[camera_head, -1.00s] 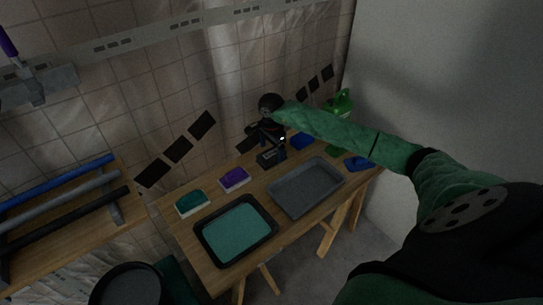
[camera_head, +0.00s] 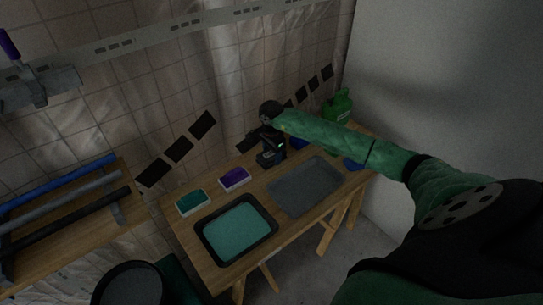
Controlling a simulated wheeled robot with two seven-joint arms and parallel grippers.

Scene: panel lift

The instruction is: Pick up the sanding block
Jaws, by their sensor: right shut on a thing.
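My right gripper (camera_head: 270,159) points down at the back of the wooden workbench (camera_head: 179,222), behind the grey tray. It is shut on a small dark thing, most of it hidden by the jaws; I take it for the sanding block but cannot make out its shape. A purple-topped white block (camera_head: 234,178) and a teal-topped white block (camera_head: 193,202) lie to its left on the bench, apart from the gripper. My left gripper is not in view.
A black-rimmed tray with teal contents (camera_head: 237,230) and a grey tray (camera_head: 305,187) fill the bench front. A green jug (camera_head: 341,103) stands at the back right. Blue items beside my right arm are partly hidden. A rack with several bars (camera_head: 68,200) is at left.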

